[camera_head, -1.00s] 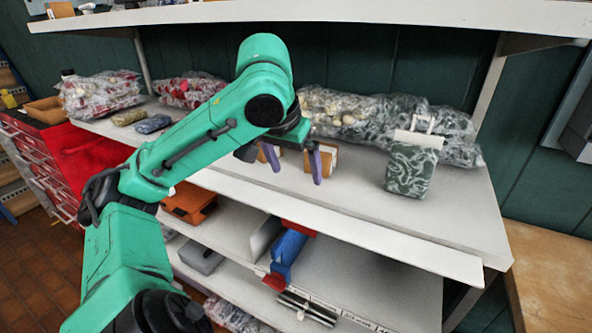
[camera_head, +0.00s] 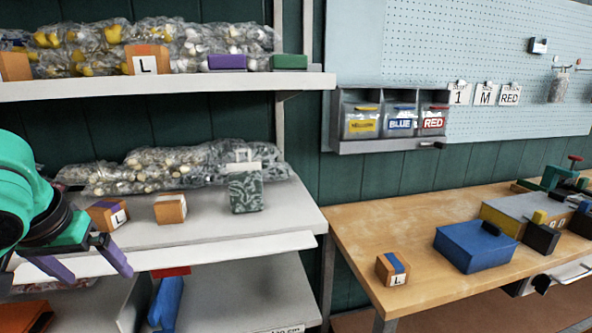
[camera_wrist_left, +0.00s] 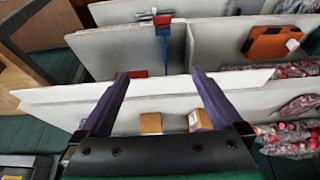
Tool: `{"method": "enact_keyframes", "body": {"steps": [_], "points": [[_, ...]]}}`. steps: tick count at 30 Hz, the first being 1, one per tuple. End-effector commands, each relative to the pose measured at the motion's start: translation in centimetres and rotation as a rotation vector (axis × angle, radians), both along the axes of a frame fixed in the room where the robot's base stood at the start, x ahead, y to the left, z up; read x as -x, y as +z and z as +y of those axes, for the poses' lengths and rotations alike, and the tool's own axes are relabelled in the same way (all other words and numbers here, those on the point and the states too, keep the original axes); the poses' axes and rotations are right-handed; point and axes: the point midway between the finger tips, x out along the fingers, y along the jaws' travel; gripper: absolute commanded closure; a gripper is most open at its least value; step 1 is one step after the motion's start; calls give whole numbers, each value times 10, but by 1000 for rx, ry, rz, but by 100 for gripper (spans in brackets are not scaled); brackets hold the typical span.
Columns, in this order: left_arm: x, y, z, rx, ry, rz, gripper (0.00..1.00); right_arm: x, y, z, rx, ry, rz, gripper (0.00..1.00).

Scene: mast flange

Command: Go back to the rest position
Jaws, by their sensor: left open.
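My left gripper (camera_head: 88,268) shows at the left edge of the head view, with its purple fingers spread in front of the middle shelf's edge. It is open and nothing is between its fingers. In the left wrist view, the gripper (camera_wrist_left: 157,85) has both fingers apart over the shelf edge, and two small orange-brown boxes lie beyond the palm side. My right gripper is not in view.
On the middle shelf (camera_head: 220,230) stand a box with a purple stripe (camera_head: 107,215), an orange box (camera_head: 170,208) and a green patterned box (camera_head: 245,191). To the right, a wooden workbench (camera_head: 370,235) holds a small orange box (camera_head: 392,268) and a blue box (camera_head: 475,246).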

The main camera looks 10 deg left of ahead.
Motion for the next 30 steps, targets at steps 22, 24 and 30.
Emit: {"method": "enact_keyframes", "body": {"steps": [22, 24, 30], "points": [[-22, -236, -70, 61, -389, 45, 0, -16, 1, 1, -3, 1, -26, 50], [-8, -265, -84, 61, -425, 45, 0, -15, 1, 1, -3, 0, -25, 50], [39, -321, -114, 31, -483, 58, 0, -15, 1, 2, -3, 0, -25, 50]]}}
